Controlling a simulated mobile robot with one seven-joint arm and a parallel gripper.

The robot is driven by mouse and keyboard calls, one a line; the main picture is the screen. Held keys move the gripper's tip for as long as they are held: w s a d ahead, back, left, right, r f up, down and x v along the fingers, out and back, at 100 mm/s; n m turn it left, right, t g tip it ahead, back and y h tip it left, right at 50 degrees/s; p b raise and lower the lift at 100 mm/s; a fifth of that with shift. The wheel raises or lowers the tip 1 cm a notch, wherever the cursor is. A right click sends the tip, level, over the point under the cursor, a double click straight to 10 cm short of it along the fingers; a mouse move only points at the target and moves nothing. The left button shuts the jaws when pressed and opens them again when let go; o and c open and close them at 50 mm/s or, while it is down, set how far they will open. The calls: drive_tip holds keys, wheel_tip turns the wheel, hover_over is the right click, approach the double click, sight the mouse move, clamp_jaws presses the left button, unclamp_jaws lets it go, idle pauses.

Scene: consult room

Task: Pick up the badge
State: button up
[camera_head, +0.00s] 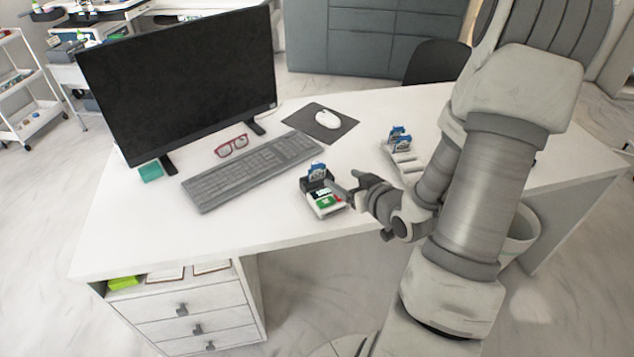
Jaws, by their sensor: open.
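No item is plain enough to be named the badge for certain. A small dark-and-white holder (326,207) stands near the front edge of the desk. A blue card-like piece (317,171) stands upright at its back, and a small green-and-white piece lies at its front. More blue card-like pieces (399,137) stand on a white tray (408,162) farther right. My gripper (350,186) is open, just right of the dark-and-white holder, close to it. I cannot tell whether they touch. Nothing shows between the fingers. My arm hides part of the desk's right side.
The white desk (260,228) holds a monitor (185,80), a grey keyboard (252,170), red glasses (232,146), a teal block (150,172) and a white mouse (327,118) on a dark mat. The desk's front left is clear. Drawers (185,310) stand below.

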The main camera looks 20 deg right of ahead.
sight(318, 164)
drive_tip(key=b, duration=0.2)
drive_tip(key=shift+w+a+f+b, duration=0.1)
drive_tip(key=shift+w+f+b, duration=0.1)
drive_tip(key=shift+f+b, duration=0.2)
drive_tip(key=b+x, duration=0.2)
drive_tip(key=x, duration=1.3)
drive_tip(key=shift+r, duration=0.15)
clamp_jaws()
drive_tip(key=shift+r, duration=0.1)
